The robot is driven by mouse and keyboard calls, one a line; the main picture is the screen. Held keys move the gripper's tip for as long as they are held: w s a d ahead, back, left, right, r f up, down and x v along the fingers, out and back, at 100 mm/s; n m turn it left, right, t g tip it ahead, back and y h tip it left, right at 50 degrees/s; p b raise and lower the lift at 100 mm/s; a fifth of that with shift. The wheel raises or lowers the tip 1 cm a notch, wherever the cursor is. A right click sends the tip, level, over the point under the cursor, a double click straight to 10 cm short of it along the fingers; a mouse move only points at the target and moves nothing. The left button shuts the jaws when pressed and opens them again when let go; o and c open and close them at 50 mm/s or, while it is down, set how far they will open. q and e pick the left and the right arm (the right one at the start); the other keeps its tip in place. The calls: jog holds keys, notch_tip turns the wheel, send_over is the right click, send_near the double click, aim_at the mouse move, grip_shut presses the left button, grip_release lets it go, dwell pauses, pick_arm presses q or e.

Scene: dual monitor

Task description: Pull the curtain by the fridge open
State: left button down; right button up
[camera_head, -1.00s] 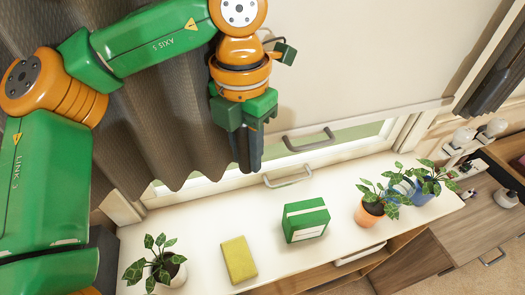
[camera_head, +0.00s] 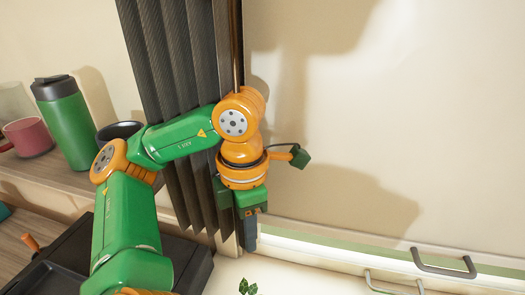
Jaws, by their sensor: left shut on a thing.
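The dark grey pleated curtain (camera_head: 170,65) hangs in narrow, bunched folds near the middle left of the view. Its right edge runs down beside my left gripper (camera_head: 250,238). My left arm comes in from the lower left and crosses in front of the curtain. The left gripper points down at the curtain's lower right edge and is shut on it; the wrist hides part of the grip. My right gripper is out of view.
Left of the curtain, a shelf (camera_head: 60,182) holds a green bottle (camera_head: 66,125), a pink mug (camera_head: 28,138) and a dark bowl (camera_head: 118,131). A plant tip (camera_head: 247,287) shows below the gripper.

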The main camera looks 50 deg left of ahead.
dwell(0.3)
pick_arm(q)
jog(key=c, duration=0.6)
grip_release()
jog(key=shift+s, duration=0.1)
jog(key=shift+r, duration=0.1)
notch_tip(320, 180, up, 3)
jog(key=p, duration=0.2)
jog(key=shift+p, duration=0.35)
jog(key=shift+b, duration=0.35)
jog(key=shift+d+r, duration=0.1)
jog(key=shift+r, duration=1.9)
jog(key=shift+f, duration=0.1)
